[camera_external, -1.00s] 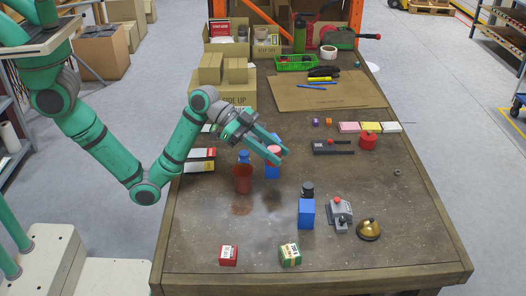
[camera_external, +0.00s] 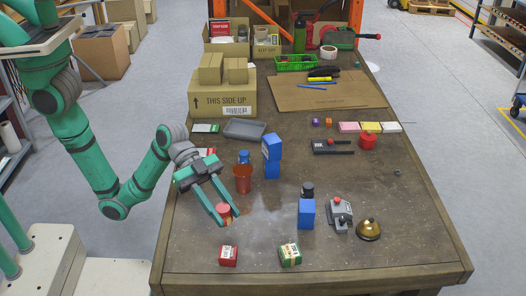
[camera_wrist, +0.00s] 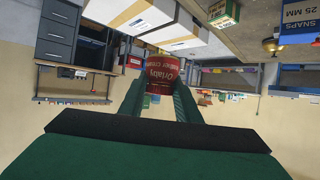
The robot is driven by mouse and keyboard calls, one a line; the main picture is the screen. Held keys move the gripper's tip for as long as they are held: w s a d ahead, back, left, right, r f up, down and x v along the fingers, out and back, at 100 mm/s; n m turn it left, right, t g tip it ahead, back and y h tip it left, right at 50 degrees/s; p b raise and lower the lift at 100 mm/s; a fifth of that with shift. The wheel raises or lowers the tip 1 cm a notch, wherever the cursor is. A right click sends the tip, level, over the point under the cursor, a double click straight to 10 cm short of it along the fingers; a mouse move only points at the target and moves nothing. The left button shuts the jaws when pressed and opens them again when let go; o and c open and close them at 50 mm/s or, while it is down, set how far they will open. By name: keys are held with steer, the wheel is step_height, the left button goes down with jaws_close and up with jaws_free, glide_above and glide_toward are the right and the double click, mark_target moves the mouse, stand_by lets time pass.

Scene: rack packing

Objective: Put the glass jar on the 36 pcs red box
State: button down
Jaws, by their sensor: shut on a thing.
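My gripper (camera_external: 224,218) is shut on the glass jar (camera_external: 225,211), which has a red lid and reddish contents in the external view. In the wrist view, the jar (camera_wrist: 161,70) shows a red label with white lettering, between the two fingers. The jar is held above the table, behind the small red box (camera_external: 228,256) near the table's front edge. That box has a white label on top whose print is too small to read. The jar and the red box appear apart.
A green box (camera_external: 290,254) stands right of the red box. A brown bottle with a blue cap (camera_external: 243,178) and stacked blue boxes (camera_external: 271,160) stand behind my gripper. Another blue box (camera_external: 306,214), a stapler-like device (camera_external: 340,215) and a brass bell (camera_external: 369,230) are farther right.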

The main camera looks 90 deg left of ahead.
mark_target(228, 252)
step_height(228, 252, down, 13)
steer(key=shift+f, duration=0.2)
stand_by(0.5)
steer(key=shift+f, duration=0.15)
steer(key=c, duration=1.3)
jaws_free()
steer(key=shift+c, duration=0.2)
